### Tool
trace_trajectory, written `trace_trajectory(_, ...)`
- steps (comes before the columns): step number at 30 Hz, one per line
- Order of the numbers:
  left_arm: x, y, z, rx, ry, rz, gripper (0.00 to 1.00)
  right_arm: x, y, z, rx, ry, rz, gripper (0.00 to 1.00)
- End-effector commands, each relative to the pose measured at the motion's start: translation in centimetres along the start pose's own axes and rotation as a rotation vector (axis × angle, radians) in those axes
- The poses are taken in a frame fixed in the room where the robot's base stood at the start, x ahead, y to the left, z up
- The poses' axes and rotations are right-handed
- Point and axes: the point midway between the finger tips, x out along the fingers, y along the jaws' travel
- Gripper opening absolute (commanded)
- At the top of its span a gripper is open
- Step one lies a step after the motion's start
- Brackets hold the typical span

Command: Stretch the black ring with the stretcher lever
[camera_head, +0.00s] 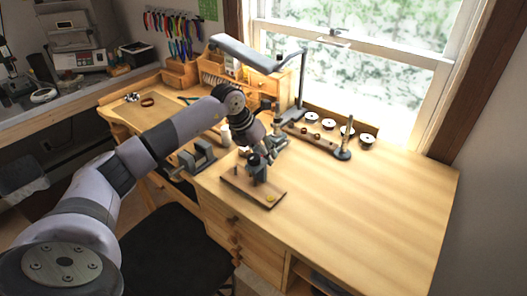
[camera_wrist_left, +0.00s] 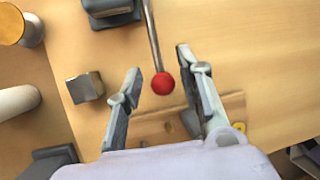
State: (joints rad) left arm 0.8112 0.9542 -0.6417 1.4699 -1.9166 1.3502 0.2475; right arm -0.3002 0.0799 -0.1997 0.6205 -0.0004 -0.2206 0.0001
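My left gripper (camera_head: 270,157) hangs over the wooden board (camera_head: 240,184) near the front left of the desk, by the dark stretcher (camera_head: 257,172) on it. In the left wrist view, the left gripper (camera_wrist_left: 160,66) is open. A steel lever with a red ball knob (camera_wrist_left: 163,84) runs between its spread fingers in that view. The knob appears apart from both fingers. I cannot make out the black ring. My right gripper is not in view.
A grey vise (camera_head: 197,157) stands left of the board. A dark post on a round base (camera_head: 342,154) and a wooden holder with small rings (camera_head: 317,140) stand behind. A grey lamp (camera_head: 246,54) arches over the back. The desk's right side is clear.

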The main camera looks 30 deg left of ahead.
Motion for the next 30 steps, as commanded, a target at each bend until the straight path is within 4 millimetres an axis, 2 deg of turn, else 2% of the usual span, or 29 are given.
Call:
trace_trajectory(10,0.38,0.03,-0.02,-0.001,0.0,0.0,0.34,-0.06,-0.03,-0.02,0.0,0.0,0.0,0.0)
trace_trajectory(25,0.32,0.04,0.01,-0.001,-0.001,0.001,0.0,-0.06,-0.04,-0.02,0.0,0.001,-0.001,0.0)
trace_trajectory(30,0.3,0.05,0.02,-0.001,-0.001,0.001,0.0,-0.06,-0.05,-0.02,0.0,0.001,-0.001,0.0)
